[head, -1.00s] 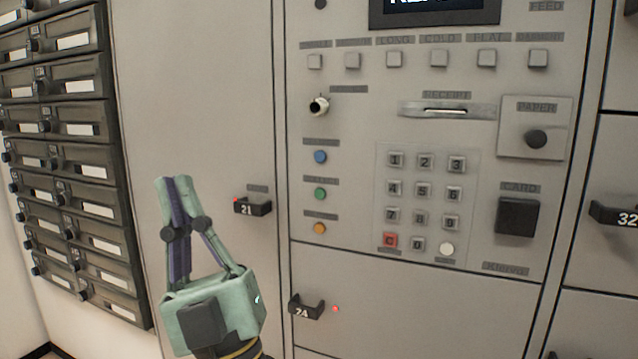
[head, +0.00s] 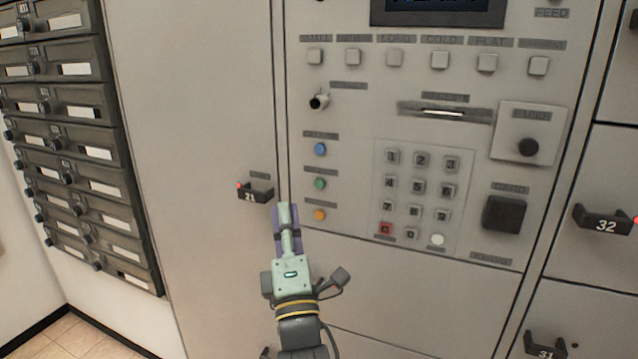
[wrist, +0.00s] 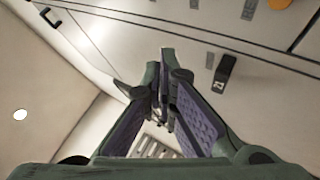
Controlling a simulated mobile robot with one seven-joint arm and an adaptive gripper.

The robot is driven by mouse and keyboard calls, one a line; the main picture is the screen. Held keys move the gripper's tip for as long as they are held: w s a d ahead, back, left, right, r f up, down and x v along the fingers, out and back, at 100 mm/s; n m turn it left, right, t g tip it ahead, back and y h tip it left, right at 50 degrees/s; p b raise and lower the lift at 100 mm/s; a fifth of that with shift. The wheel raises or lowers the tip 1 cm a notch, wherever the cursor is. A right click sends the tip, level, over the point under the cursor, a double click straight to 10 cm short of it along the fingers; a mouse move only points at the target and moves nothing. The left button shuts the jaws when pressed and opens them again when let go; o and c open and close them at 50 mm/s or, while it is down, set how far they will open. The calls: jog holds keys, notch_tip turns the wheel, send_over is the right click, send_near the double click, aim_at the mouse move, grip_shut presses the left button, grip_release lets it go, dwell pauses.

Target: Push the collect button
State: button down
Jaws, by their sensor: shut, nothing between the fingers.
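Three round buttons stand in a column on the grey panel: a blue button (head: 320,149), a green button (head: 320,183) and an orange button (head: 320,214). Each has a small label above it, too blurred for me to read with certainty, so I cannot tell which is collect. My gripper (head: 286,208) is shut and empty. In the head view its tips appear left of the orange button and lower than the green one. I cannot tell how far they are from the panel. In the wrist view my gripper (wrist: 167,72) points toward the panel, and an orange round part (wrist: 278,4) is cut off at the top edge.
A keypad (head: 416,195) is right of the buttons, with a card reader (head: 504,214) beyond it. A dark nozzle (head: 319,101) sticks out above the blue button. A locker handle marked 21 (head: 255,194) juts out left of my fingertips. Mailboxes (head: 80,150) line the left.

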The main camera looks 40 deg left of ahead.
jog(key=shift+w+a+b, duration=0.2)
jog(key=shift+w+a, duration=0.15)
jog(key=shift+w, duration=1.05)
jog(key=shift+w+a+b, duration=0.15)
jog(key=shift+w+a, duration=0.15)
jog(key=shift+w, duration=1.15)
jog(key=shift+w+a+b, duration=0.2)
jog(key=shift+w+a, duration=0.15)
jog(key=shift+w, duration=1.05)
jog(key=shift+w+a+b, duration=0.1)
jog(key=shift+w+b, duration=0.2)
jog(key=shift+w, duration=0.1)
jog(key=shift+w+a, duration=0.1)
jog(key=shift+w, duration=0.25)
jog(key=shift+s+d+b, duration=0.2)
jog(key=shift+s+b, duration=0.15)
jog(key=shift+s, duration=0.4)
jog(key=shift+s+d, duration=0.2)
jog(key=shift+s, duration=0.6)
jog(key=shift+s+d, duration=0.2)
jog(key=shift+s, duration=0.65)
jog(key=shift+s+d, duration=0.2)
jog(key=shift+s, duration=0.6)
